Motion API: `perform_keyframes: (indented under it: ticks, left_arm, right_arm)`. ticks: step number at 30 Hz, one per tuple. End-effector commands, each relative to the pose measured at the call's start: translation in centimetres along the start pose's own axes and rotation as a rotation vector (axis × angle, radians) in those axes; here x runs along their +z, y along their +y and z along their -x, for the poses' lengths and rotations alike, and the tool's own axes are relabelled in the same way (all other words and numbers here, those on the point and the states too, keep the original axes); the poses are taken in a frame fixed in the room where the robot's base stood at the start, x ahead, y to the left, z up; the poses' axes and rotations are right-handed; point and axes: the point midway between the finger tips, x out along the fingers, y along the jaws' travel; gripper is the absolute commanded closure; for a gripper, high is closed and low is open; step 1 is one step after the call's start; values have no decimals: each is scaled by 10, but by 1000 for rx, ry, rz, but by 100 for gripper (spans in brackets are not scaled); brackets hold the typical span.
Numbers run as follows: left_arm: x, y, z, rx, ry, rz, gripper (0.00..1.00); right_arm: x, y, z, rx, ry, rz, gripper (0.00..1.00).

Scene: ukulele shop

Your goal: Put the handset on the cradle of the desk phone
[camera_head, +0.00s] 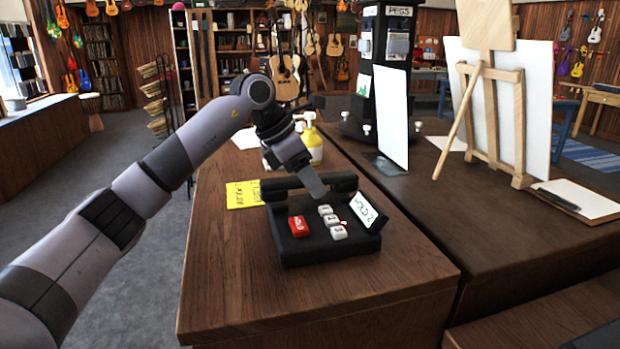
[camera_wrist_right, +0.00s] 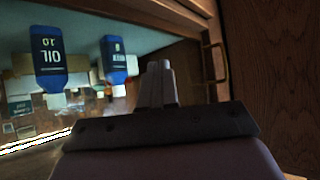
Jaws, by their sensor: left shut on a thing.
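The black desk phone (camera_head: 291,250) stands on the brown wooden counter in the head view. It has a red button, several white keys and a tilted white display. The black handset (camera_head: 343,183) lies across the phone's back side, at or just above the cradle; I cannot tell whether it touches. My left gripper (camera_head: 313,186) reaches down over the handset's middle and is shut on it, hiding that part and the cradle beneath. My right gripper (camera_wrist_right: 158,82) shows only in the right wrist view, its fingers together and nothing seen between them, away from the phone.
A yellow note (camera_head: 243,194) lies left of the phone, and a yellow bottle (camera_head: 312,145) stands behind it. A white panel (camera_head: 392,115) and a wooden easel (camera_head: 489,115) stand to the right. The counter's front is clear. Blue oil bottles (camera_wrist_right: 49,65) show in the right wrist view.

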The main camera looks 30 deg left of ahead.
Motion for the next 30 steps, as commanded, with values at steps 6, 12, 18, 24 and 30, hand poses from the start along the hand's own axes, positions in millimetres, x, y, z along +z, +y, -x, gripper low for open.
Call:
perform_keyframes:
  ticks: [6,12,18,24,30]
  left_arm:
    - [-1,0,-2,0,-1,0,99]
    - [-3,0,-6,0,-1,0,99]
    - [-5,0,-9,0,0,0,99]
    - [-5,0,-9,0,-1,0,28]
    - [-6,0,-10,0,1,0,28]
  right_arm:
    - [0,0,-1,0,2,0,100]
    - [2,0,-3,0,3,0,100]
    - [4,0,-4,0,3,0,100]
    - [3,0,-4,0,4,0,100]
    - [3,0,-4,0,4,0,100]
